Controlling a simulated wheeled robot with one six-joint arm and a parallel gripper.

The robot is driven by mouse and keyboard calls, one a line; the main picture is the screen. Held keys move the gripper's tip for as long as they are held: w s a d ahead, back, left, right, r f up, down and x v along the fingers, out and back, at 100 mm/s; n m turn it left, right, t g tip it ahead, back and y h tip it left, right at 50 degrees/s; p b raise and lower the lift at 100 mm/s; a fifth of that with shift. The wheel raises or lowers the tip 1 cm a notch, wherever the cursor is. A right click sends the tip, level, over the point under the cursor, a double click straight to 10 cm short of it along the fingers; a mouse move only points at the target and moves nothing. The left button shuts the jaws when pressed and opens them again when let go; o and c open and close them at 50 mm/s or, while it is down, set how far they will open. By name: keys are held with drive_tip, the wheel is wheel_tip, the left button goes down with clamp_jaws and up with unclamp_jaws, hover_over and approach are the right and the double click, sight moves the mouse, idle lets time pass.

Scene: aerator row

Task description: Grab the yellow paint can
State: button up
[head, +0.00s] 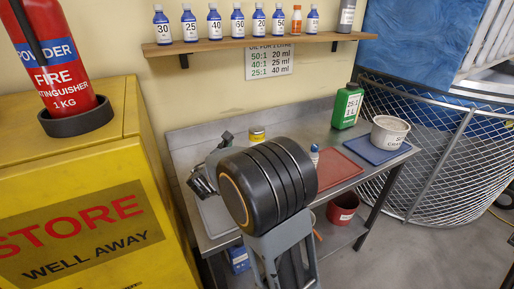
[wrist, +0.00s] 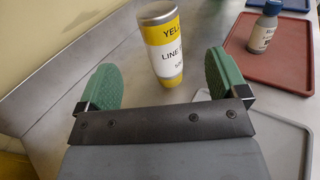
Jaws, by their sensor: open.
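The yellow paint can (wrist: 161,48) stands upright on the metal bench in the wrist view, with a yellow and white label reading "YEL" and "LINE". It also shows in the head view (head: 257,134), small, behind my arm near the wall. My gripper (wrist: 162,78) is open, its two green pads spread wide. The can stands beyond the pads, roughly centred between them, and I cannot tell if it is partly between the tips. Nothing is held. In the head view my gripper shows at the left end of the bench, partly hidden by my arm.
A red tray (wrist: 275,60) with a small bottle (wrist: 264,28) lies right of the can. A pale grey tray (wrist: 245,130) lies nearer. A green jug (head: 347,106) and a white tub (head: 389,132) stand farther right. A shelf of bottles (head: 250,43) hangs above the bench.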

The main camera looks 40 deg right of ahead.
sight(253, 136)
drive_tip(key=x, duration=0.7)
drive_tip(key=shift+p, duration=0.3)
drive_tip(key=shift+p+x, duration=0.35)
drive_tip(key=shift+x, duration=2)
drive_tip(key=shift+w, duration=0.1)
drive_tip(key=c, duration=1.6)
drive_tip(key=shift+c, duration=0.3)
drive_tip(key=shift+r, duration=0.15)
